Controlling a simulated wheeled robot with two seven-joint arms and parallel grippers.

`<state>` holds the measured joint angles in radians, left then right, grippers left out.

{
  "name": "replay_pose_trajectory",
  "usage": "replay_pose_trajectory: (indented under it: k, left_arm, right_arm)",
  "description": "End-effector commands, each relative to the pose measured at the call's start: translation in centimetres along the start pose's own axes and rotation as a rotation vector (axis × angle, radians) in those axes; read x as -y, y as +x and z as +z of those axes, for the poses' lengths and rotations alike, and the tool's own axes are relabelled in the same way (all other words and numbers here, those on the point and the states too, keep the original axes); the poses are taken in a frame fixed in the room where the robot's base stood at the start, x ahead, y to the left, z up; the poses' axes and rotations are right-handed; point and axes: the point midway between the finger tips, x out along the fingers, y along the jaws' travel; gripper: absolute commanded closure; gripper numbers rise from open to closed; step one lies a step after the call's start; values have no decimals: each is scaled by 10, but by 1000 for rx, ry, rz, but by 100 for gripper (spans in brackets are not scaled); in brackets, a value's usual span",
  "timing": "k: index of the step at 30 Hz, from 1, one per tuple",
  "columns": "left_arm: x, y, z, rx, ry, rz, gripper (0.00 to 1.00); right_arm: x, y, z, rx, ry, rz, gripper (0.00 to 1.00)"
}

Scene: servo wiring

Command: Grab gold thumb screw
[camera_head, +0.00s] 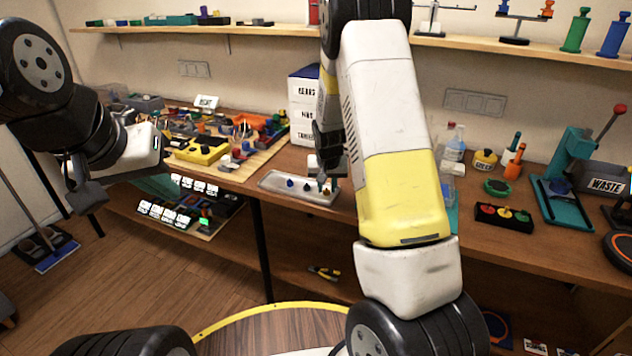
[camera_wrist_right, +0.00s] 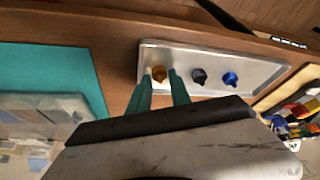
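A gold thumb screw (camera_wrist_right: 159,73) stands at one end of a shallow metal tray (camera_wrist_right: 215,88) in the right wrist view. The tray also shows on the bench edge in the head view (camera_head: 270,181). My right gripper (camera_wrist_right: 160,84) is open, with its two teal fingers on either side of the gold screw's image; I cannot tell whether they touch it. In the head view the right gripper (camera_head: 324,180) is over the tray's right end and the gold screw is hard to make out. My left gripper (camera_head: 84,190) hangs at the left, away from the bench; its fingers are unclear.
A dark screw (camera_wrist_right: 199,76) and a blue screw (camera_wrist_right: 231,78) stand in the same tray. A teal mat (camera_wrist_right: 45,75) lies beside the tray.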

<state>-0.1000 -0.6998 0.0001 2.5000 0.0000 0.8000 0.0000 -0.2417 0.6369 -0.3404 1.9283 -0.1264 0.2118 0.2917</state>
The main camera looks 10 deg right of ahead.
Motion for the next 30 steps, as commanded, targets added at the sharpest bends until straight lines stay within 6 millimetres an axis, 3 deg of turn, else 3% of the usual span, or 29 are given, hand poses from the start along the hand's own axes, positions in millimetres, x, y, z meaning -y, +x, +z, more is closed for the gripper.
replay_pose_trajectory:
  k: [3, 7, 20, 29, 30]
  left_arm:
    - [0, 0, 0, 0, 0, 0, 100]
    - [0, 0, 0, 0, 0, 0, 100]
    - [0, 0, 0, 0, 0, 0, 100]
    - [0, 0, 0, 0, 0, 0, 100]
    - [0, 0, 0, 0, 0, 0, 100]
  right_arm:
    - [0, 0, 0, 0, 0, 0, 78]
    - [0, 0, 0, 0, 0, 0, 100]
    - [0, -4, -2, 0, 0, 0, 100]
    - [1, -34, -15, -3, -1, -3, 100]
    - [2, -38, -8, 2, -3, -2, 100]
